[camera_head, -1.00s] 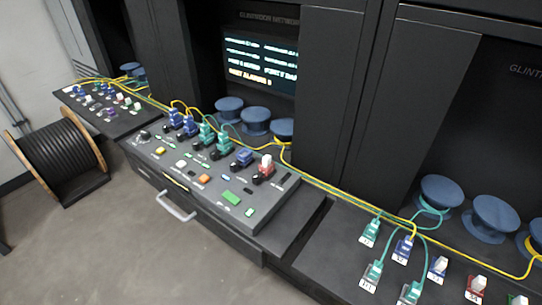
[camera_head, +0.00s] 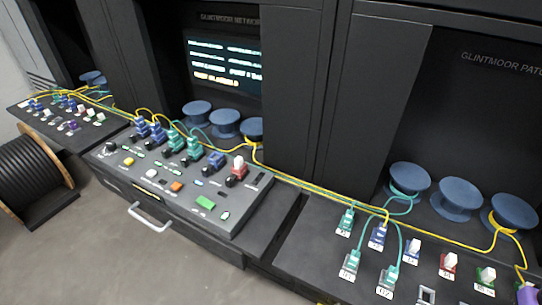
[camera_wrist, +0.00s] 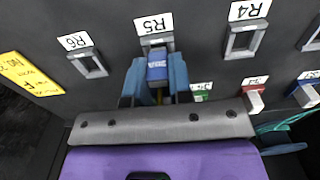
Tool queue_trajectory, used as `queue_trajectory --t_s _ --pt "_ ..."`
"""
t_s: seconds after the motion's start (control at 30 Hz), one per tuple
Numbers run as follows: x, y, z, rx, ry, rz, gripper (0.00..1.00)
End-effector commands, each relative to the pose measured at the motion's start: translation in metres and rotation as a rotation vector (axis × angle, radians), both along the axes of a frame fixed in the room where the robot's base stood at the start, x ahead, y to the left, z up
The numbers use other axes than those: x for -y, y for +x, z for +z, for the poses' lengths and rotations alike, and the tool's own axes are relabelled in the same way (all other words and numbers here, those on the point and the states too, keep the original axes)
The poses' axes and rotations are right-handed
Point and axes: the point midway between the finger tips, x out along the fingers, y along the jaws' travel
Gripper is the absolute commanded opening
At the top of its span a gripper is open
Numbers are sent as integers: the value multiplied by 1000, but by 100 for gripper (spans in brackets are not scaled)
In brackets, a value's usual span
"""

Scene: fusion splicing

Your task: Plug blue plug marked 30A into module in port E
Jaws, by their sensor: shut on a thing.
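My gripper (camera_wrist: 157,76) is shut on a blue plug (camera_wrist: 157,64) in the wrist view, one blue finger on each side of it. The plug is at the grey-framed socket marked R5 (camera_wrist: 155,41); I cannot tell whether it is seated or just clear of it. The marking on the plug is too small to read. In the head view only a purple part of my gripper (camera_head: 528,295) shows at the bottom right corner; its fingers and the plug are hidden. The grey sloped console (camera_head: 172,204) at the left carries several plugs; its port letters are not legible.
Empty sockets R6 (camera_wrist: 88,63) and R4 (camera_wrist: 245,39) flank R5. A red plug (camera_wrist: 253,98) and green and blue ones are nearby. Yellow and teal cables run along the benches to blue spools (camera_head: 457,198). A status screen (camera_head: 224,63) stands behind the console.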

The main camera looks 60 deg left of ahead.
Motion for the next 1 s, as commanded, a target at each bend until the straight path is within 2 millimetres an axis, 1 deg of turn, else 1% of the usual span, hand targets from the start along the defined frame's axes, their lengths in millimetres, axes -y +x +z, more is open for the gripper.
queue_trajectory --t_s 1.0 --pt "0 0 35 -1 -1 0 0"
